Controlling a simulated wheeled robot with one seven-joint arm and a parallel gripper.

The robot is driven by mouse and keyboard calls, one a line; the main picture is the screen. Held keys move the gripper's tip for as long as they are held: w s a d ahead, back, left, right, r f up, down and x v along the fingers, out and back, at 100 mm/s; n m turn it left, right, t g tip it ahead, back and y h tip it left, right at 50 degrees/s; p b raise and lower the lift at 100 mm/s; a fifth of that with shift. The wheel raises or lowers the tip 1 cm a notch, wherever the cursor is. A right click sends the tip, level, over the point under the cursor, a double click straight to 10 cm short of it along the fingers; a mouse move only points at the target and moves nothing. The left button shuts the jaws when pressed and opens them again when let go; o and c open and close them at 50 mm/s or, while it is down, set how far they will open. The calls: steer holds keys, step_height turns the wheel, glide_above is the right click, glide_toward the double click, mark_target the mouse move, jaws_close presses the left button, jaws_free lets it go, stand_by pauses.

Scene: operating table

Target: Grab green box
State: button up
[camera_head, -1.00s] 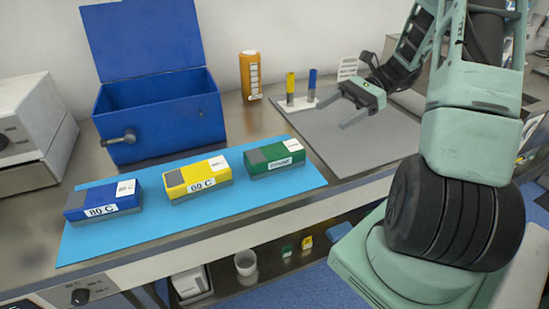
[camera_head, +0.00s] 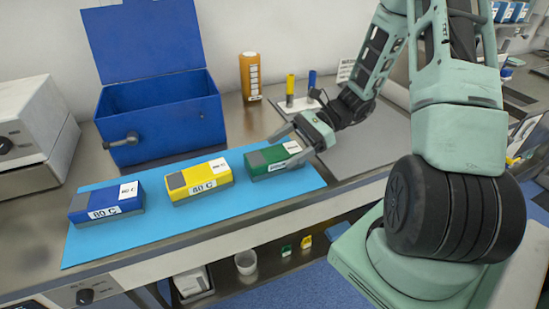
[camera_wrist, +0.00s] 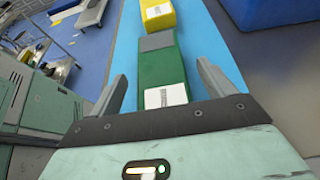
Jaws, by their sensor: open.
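The green box (camera_head: 270,158) has a grey patch and a white label and lies at the right end of the blue mat (camera_head: 240,203). My gripper (camera_head: 287,145) is open at the box's right end in the head view. In the wrist view, the green box (camera_wrist: 162,75) lies ahead of and between the two spread fingers of my gripper (camera_wrist: 163,85), with a gap on each side. I cannot tell how high the fingers are above the mat.
A yellow box (camera_head: 197,180) and a blue box (camera_head: 107,203) lie on the mat to the left. An open blue bin (camera_head: 165,125) stands behind them. An orange bottle (camera_head: 250,75) and two small tubes, yellow (camera_head: 290,88) and blue (camera_head: 312,82), stand behind my gripper.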

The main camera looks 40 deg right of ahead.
steer(key=shift+x, duration=1)
steer(key=c, duration=1.3)
steer(key=shift+r, duration=0.1)
